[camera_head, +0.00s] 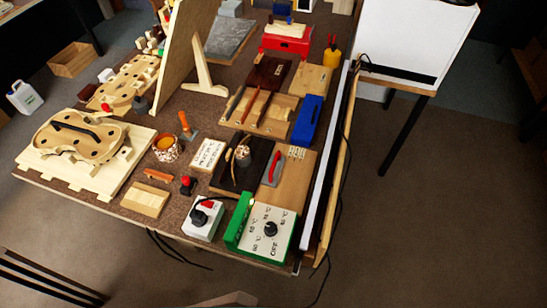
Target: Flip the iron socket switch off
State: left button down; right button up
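A small white socket box (203,220) sits at the front edge of the bench. A red switch (208,205) shows on its top, beside a black plug (198,218) with a black cord. The switch is too small to tell which way it is set. A green and white control box (268,229) with a black dial stands just right of the socket box. A metal cylinder (243,155), perhaps the iron, stands on a dark board behind them, with a dark cord near it.
A wooden block (145,199) and a red-topped item (187,185) lie left of the socket box. A violin body (78,138) rests on a wooden board at the left. A white panel (328,165) runs along the bench's right side. Cords hang off the front edge.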

aim_at(209, 203)
jog(key=u, duration=0.85)
